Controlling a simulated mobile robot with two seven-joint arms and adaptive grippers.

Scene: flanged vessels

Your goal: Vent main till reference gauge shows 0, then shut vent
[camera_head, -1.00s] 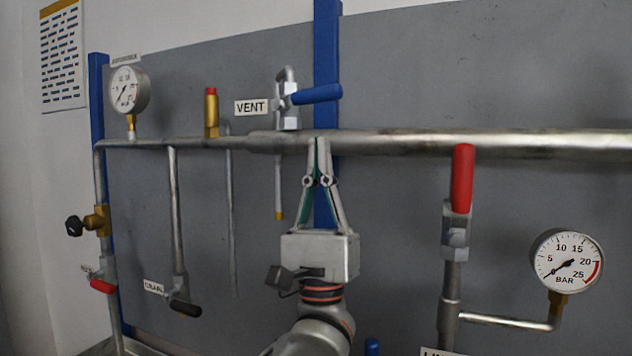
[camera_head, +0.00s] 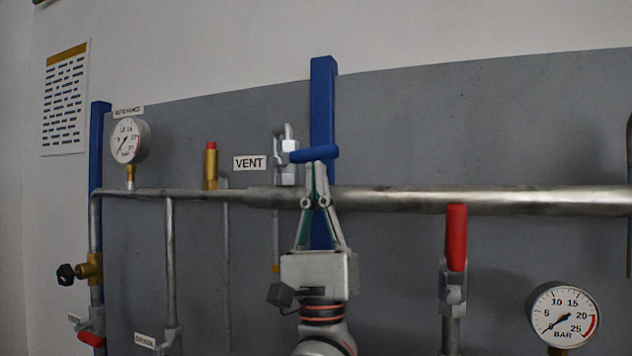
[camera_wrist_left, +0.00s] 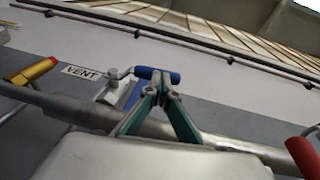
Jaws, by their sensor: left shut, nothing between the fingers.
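The reference gauge (camera_head: 127,140) is at upper left in the head view; its needle points to the lower left, too small to read exactly. The VENT label (camera_head: 249,162) is beside the vent valve (camera_head: 287,162). Its blue handle (camera_head: 314,154) points right, level. My left gripper (camera_head: 316,170) is shut and empty, its fingertips just under the handle and in front of the main pipe (camera_head: 420,198). In the left wrist view the fingertips (camera_wrist_left: 160,82) overlap the blue handle (camera_wrist_left: 158,74); I cannot tell whether they touch. My right gripper is not shown.
A red-handled valve (camera_head: 456,238) stands below the pipe at right. A bar gauge (camera_head: 563,315) is at lower right, its needle near the low end. A brass relief fitting (camera_head: 210,165) and a black-knobbed brass valve (camera_head: 80,271) are at left. A blue post (camera_head: 322,95) rises behind the handle.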

